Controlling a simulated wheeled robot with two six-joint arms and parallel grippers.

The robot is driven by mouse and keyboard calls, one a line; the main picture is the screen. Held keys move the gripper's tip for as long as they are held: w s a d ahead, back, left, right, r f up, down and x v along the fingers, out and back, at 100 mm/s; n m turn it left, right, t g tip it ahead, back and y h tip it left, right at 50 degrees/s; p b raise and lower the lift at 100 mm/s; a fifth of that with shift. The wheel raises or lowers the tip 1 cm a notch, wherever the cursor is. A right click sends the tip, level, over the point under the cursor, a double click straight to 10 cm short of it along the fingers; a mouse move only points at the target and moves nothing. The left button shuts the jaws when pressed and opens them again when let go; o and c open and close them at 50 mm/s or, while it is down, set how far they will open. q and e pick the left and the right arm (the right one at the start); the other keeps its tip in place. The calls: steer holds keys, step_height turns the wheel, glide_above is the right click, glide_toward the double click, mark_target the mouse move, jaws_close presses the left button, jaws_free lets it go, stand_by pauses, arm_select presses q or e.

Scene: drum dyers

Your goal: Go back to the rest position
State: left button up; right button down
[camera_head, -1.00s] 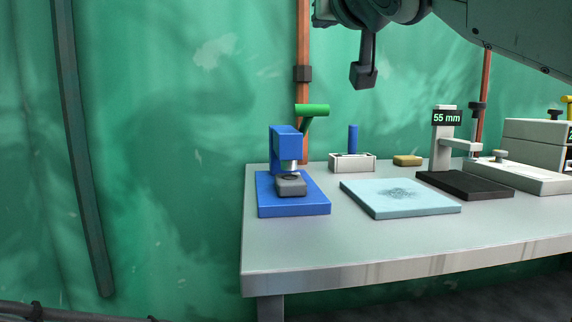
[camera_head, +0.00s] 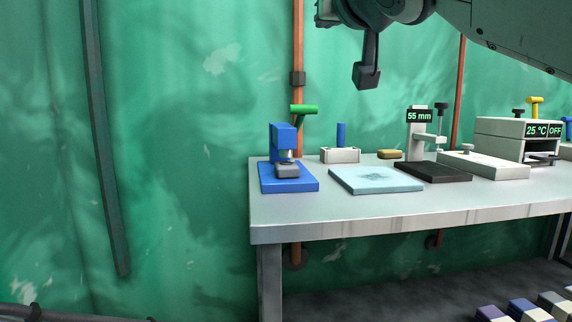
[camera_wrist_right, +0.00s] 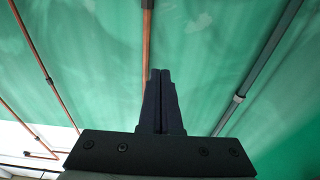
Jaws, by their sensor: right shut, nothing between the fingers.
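My right gripper (camera_head: 367,76) hangs down at the top of the head view, high above the table and well clear of it. It also shows in the right wrist view (camera_wrist_right: 161,75), where its two dark fingers are together with nothing between them. Only the green wall and pipes lie beyond the fingertips. My right arm reaches in from the upper right of the head view. My left gripper is in neither view.
The grey table (camera_head: 330,215) carries a blue press (camera_head: 285,180), a pale blue mat (camera_head: 375,180), a black-based gauge reading 55 mm (camera_head: 432,172) and a 25 °C box (camera_head: 500,140). Coloured blocks (camera_head: 520,308) lie low at right. The floor left of the table looks clear.

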steer(key=a+f+n+g, duration=0.1)
steer(key=a+f+g, duration=0.1)
steer(key=f, duration=0.8)
steer(key=s+a+f+n+g, duration=0.1)
steer(key=a+f+g, duration=0.1)
steer(key=f, duration=0.8)
steer(key=s+a+f+n+g, duration=0.1)
steer(key=f+g, duration=0.3)
steer(key=f, duration=0.6)
steer(key=shift+a+g, duration=0.3)
steer(key=shift+a, duration=0.2)
steer(key=s+d+f+n+g+h, duration=0.15)
steer(key=s+f+g, duration=0.35)
steer(key=s+f, duration=0.7)
steer(key=s+d+f+n+g, duration=0.1)
steer(key=s+d+f+g, duration=0.3)
steer(key=s+f, duration=0.85)
step_height(320, 180, up, 36)
steer(key=w+g+p, duration=0.1)
steer(key=p, duration=3.7)
steer(key=shift+w+a+f+p, duration=0.25)
steer(key=shift+w+a+p, duration=0.05)
steer(key=shift+w+a, duration=0.05)
steer(key=shift+d, duration=0.1)
